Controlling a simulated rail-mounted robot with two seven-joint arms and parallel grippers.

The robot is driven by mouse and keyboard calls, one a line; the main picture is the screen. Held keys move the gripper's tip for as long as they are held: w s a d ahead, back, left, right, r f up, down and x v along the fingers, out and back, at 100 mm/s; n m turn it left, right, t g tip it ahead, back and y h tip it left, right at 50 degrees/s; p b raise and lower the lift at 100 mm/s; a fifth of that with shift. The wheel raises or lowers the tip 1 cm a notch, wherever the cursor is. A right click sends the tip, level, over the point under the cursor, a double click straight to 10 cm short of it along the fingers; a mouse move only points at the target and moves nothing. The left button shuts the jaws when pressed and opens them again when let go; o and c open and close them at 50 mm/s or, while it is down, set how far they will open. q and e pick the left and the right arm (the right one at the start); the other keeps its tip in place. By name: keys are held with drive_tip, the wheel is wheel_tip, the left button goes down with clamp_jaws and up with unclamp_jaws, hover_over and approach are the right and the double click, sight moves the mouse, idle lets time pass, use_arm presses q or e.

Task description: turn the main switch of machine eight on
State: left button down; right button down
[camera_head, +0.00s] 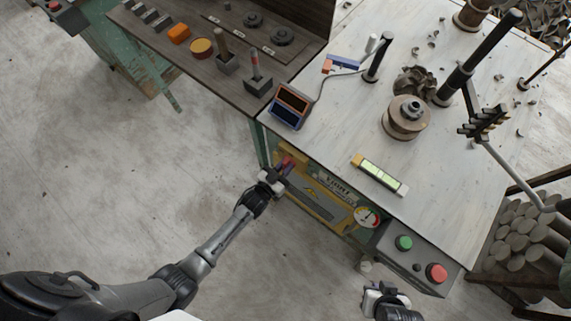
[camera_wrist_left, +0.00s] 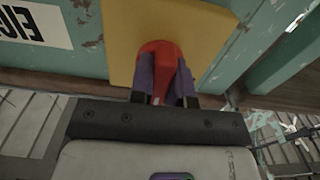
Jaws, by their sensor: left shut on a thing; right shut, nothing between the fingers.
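The red switch handle (camera_wrist_left: 158,62) sits on a yellow plate (camera_wrist_left: 120,50) on the green machine front. My left gripper (camera_wrist_left: 162,85) is shut on this handle, with a purple finger on either side. In the head view the left gripper (camera_head: 281,169) is at the machine's front left, below the table edge, and largely covers the red handle (camera_head: 288,161). A white label (camera_wrist_left: 32,22) with dark letters, partly cut off, is beside the plate in the left wrist view. My right gripper (camera_head: 384,292) is shut and empty at the bottom right of the head view, apart from the machine.
A pressure gauge (camera_head: 367,217) and a box with a green button (camera_head: 404,243) and a red button (camera_head: 437,273) are right of the left gripper. The tabletop holds a spindle (camera_head: 408,116) and a level (camera_head: 380,174). The floor at left is clear.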

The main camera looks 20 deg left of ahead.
idle(0.5)
use_arm(q)
drive_tip(key=c, duration=1.1)
unclamp_jaws()
drive_tip(key=shift+s+a, duration=0.15)
drive_tip(key=shift+s, duration=0.4)
drive_tip(key=p+v, duration=0.2)
drive_tip(key=v, duration=1)
drive_tip(key=shift+s+a, duration=0.15)
drive_tip(key=shift+s, duration=0.2)
